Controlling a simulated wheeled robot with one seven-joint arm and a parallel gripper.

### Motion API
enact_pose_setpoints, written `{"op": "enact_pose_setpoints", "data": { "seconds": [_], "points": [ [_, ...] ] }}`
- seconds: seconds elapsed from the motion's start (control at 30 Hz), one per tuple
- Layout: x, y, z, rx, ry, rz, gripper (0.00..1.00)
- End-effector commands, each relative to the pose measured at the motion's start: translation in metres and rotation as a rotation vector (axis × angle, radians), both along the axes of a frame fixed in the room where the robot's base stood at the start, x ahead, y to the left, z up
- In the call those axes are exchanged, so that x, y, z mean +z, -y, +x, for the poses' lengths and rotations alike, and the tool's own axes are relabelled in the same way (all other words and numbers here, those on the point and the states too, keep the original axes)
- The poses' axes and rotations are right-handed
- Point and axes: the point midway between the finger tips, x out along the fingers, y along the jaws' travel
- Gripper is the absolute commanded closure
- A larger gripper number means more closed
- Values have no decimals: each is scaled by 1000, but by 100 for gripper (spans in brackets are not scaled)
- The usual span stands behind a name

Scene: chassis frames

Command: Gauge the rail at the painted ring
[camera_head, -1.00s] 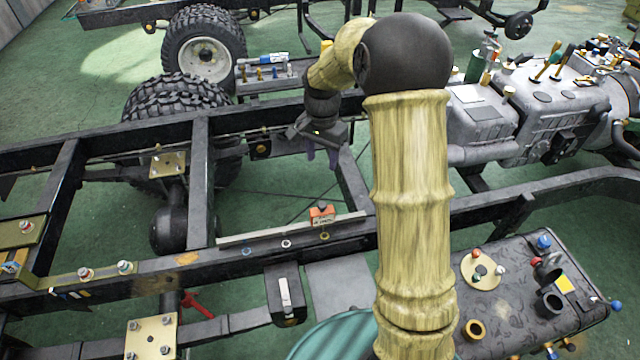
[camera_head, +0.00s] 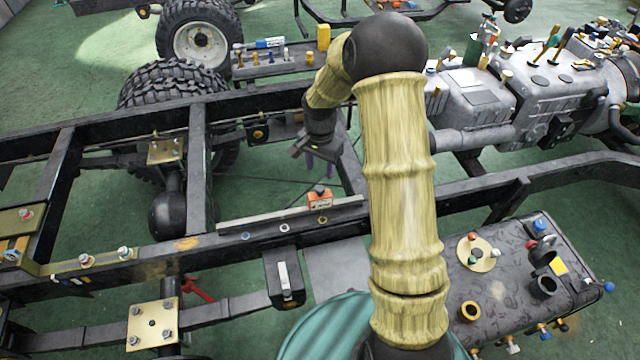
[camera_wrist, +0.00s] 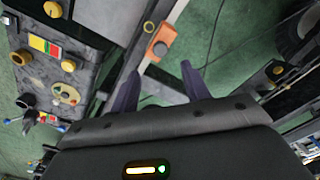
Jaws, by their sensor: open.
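The dark chassis rail (camera_head: 215,252) runs across the middle of the head view. Small rings show on its near face: a blue one (camera_head: 246,236), a whitish one (camera_head: 284,228) and a yellow one (camera_head: 323,219). An orange block (camera_head: 320,199) with a knob on top sits by a pale strip (camera_head: 270,219) along the rail's top, near the yellow ring. The wrist view shows the block (camera_wrist: 160,46) beside the yellow ring (camera_wrist: 148,28). My gripper (camera_head: 320,167) is open and empty, behind the block in the head view; its purple fingers (camera_wrist: 160,68) point toward the block.
A black tank (camera_head: 500,300) with caps and knobs lies at the lower right. A grey engine and gearbox (camera_head: 530,95) stands at the right. A cross member (camera_head: 350,165) is close beside my gripper. Open green floor (camera_head: 265,175) shows between the rails.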

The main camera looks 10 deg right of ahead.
Motion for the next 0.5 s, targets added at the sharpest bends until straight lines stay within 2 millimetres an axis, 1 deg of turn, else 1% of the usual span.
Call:
{"op": "enact_pose_setpoints", "data": {
  "seconds": [0.03, 0.3, 0.4, 0.5],
  "points": [
    [-10, 0, -1, 1, -4, 0, 53],
    [-57, -1, -1, 1, -5, 1, 53],
    [-71, 0, -1, 2, -4, -1, 53],
    [-79, 0, 0, 0, -1, -1, 53]
  ]
}}
